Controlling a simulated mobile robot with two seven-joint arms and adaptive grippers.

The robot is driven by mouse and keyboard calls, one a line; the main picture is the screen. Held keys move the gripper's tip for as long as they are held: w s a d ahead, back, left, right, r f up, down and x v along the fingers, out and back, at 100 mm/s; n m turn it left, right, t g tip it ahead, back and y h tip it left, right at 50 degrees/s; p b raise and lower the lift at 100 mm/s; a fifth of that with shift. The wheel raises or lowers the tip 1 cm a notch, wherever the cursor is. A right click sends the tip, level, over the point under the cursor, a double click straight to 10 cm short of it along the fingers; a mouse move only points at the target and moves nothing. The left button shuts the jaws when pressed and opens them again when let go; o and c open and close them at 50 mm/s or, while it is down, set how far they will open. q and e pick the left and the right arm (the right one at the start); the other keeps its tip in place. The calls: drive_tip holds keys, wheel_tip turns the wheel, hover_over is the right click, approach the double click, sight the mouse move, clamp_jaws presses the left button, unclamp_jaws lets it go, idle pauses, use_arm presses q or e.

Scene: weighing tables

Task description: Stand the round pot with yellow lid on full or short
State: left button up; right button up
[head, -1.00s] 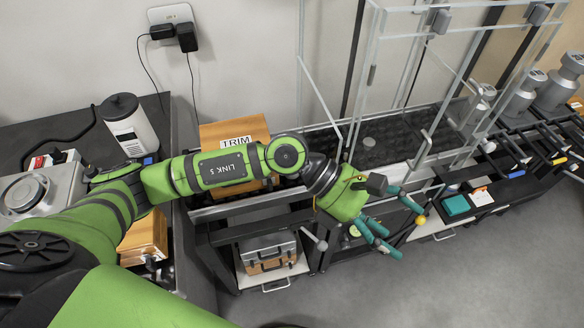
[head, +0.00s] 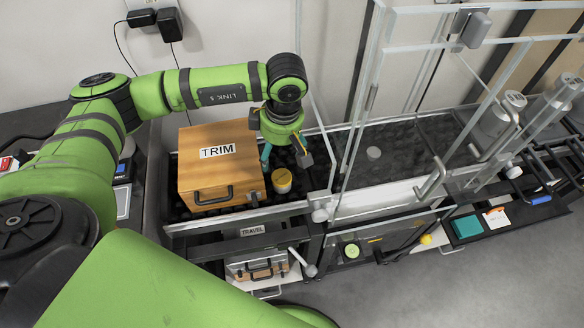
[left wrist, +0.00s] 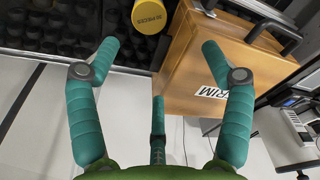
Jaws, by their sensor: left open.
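The round pot with yellow lid (head: 281,181) stands upright on the dark surface beside the wooden TRIM box. In the left wrist view its yellow lid (left wrist: 149,14) shows at the top edge, partly cut off, with lettering too unclear to read. My left gripper (head: 284,157) is open and empty, above and near the pot. In the left wrist view its spread teal fingers (left wrist: 160,62) have nothing between them, and the pot lies beyond them. My right gripper is not in view. I cannot make out a place marked full or short.
The wooden TRIM box (head: 215,169) stands just left of the pot. A TRAVEL label (head: 252,230) is on the bench front. Grey metal weights (head: 497,119) stand at far right.

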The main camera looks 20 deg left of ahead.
sight(281, 177)
use_arm(q)
drive_tip(key=f+b, duration=0.2)
drive_tip(key=f, duration=0.1)
drive_tip(key=shift+w+f, duration=0.2)
drive_tip(key=f+b, duration=0.2)
drive_tip(key=b, duration=0.1)
drive_tip(key=shift+s+f, duration=0.2)
drive_tip(key=shift+f, duration=0.35)
drive_tip(key=shift+w+f+p, duration=0.2)
drive_tip(key=shift+f+p, duration=0.25)
drive_tip(key=shift+f, duration=0.95)
drive_tip(key=f, duration=0.4)
drive_tip(key=shift+w+p, duration=0.3)
drive_tip(key=shift+p, duration=0.1)
drive_tip(key=shift+a+f, duration=0.1)
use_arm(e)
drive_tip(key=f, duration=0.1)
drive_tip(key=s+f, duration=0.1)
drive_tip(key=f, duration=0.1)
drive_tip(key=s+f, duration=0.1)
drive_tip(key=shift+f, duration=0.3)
use_arm(q)
drive_tip(key=shift+c, duration=1.3)
drive_tip(key=c, duration=1.2)
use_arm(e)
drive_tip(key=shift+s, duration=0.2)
